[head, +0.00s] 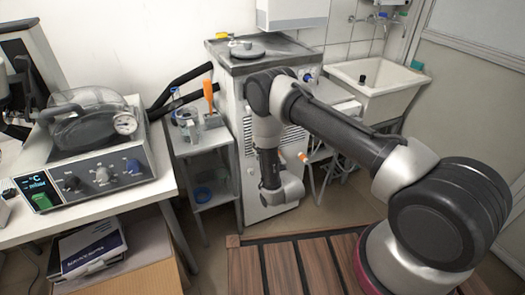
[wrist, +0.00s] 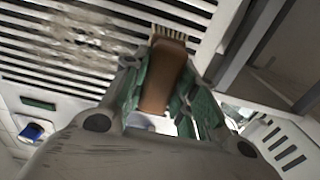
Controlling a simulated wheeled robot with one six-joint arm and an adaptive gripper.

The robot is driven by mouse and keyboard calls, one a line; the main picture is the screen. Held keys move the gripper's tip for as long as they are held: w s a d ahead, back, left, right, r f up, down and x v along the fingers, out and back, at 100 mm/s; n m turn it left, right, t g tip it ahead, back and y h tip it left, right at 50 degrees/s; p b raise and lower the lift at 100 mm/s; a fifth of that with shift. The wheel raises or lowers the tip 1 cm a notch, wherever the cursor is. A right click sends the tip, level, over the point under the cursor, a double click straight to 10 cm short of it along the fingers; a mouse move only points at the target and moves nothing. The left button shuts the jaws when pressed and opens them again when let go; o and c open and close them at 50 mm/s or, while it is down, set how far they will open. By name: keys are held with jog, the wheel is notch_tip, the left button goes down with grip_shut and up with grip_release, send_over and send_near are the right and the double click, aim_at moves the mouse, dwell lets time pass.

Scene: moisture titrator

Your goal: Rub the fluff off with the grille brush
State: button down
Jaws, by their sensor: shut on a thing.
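In the wrist view my gripper (wrist: 167,85) is shut on the grille brush (wrist: 162,78), holding its brown handle between the green finger pads. The brush's pale bristles (wrist: 184,34) point to the top of the picture, over the right part of the grille (wrist: 60,76). I cannot tell whether they touch the slats. The grey fluff (wrist: 85,38) clings to the slats left of the brush, apart from the bristles. In the head view the grille (head: 293,141) shows partly on the front of the grey cabinet (head: 249,135). My arm hides the gripper and brush there.
A small shelf stand (head: 206,148) with beakers and an orange-handled tool (head: 208,95) stands left of the cabinet. A white sink (head: 380,82) is at the right. A bench with a vacuum oven (head: 95,165) is at the left. A wooden slatted platform (head: 283,268) lies in front.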

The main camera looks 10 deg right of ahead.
jog(key=shift+x, duration=0.9)
dwell(0.8)
jog(key=shift+d, duration=0.1)
jog(key=shift+w+d, duration=0.2)
jog(key=shift+d, duration=0.45)
jog(key=shift+w+d, duration=0.25)
jog(key=shift+d, duration=0.4)
jog(key=shift+w+d, duration=0.2)
jog(key=shift+d, duration=0.5)
jog(key=shift+w+d, duration=0.25)
jog(key=shift+d, duration=0.45)
jog(key=shift+w+d, duration=0.2)
jog(key=shift+d, duration=0.5)
jog(key=shift+w+d, duration=0.25)
jog(key=shift+d, duration=0.45)
jog(key=shift+w+d, duration=0.3)
jog(key=shift+d, duration=0.7)
jog(key=shift+w+d, duration=0.35)
jog(key=shift+d, duration=0.65)
jog(key=shift+w+d, duration=0.3)
jog(key=shift+d, duration=0.7)
jog(key=shift+w+d, duration=0.25)
jog(key=shift+d, duration=0.45)
jog(key=shift+w+d, duration=0.2)
jog(key=shift+d, duration=0.45)
jog(key=shift+w+d, duration=0.25)
jog(key=shift+d, duration=0.45)
